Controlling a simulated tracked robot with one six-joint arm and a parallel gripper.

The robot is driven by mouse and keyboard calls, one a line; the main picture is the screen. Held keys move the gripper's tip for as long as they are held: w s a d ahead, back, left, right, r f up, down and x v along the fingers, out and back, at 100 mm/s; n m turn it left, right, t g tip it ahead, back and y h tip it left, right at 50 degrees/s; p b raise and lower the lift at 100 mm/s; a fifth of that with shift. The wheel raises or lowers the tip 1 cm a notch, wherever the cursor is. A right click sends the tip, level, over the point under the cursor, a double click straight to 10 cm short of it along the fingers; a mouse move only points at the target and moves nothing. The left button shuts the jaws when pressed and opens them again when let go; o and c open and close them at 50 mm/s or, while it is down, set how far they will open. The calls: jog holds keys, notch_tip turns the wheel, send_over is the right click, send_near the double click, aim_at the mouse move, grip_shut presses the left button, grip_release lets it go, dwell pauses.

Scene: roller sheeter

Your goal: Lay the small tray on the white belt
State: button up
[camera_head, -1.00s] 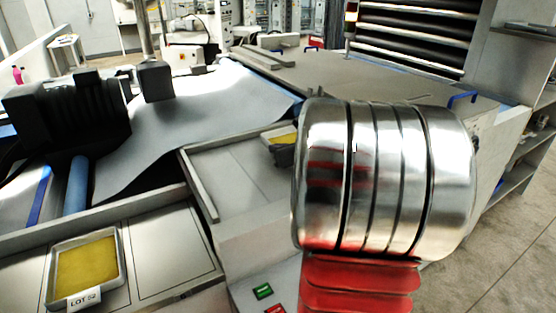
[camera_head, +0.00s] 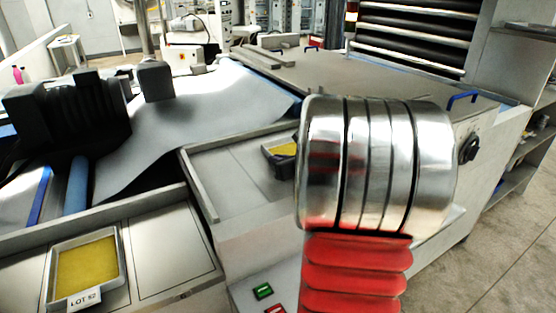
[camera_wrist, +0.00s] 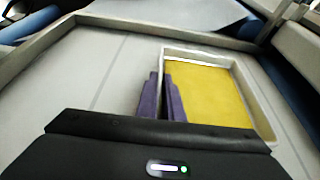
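The small tray, with yellow contents, shows in the head view (camera_head: 284,150) above the right-hand bay, partly hidden by my arm. In the wrist view the small tray (camera_wrist: 210,60) has a pale rim and lies to the right of the fingers. My gripper (camera_wrist: 160,80) has its two dark purple fingers close together, one on each side of the tray's left wall, and looks shut on it. In the head view my gripper is mostly hidden behind the arm. The white belt (camera_head: 205,105) stretches across the machine, beyond and left of the bay.
Another tray (camera_head: 88,262) with yellow contents and a LOT 52 label sits in the left bay. A dark roller block (camera_head: 68,115) and blue rollers stand at the left of the belt. Raised walls (camera_head: 197,185) edge the bays. A flat grey table lies behind.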

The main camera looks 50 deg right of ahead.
jog(key=o, duration=0.3)
jog(key=shift+o, duration=0.2)
jog(key=shift+r, duration=0.1)
jog(key=v, duration=1.2)
jog(key=shift+a, duration=0.1)
dwell(0.6)
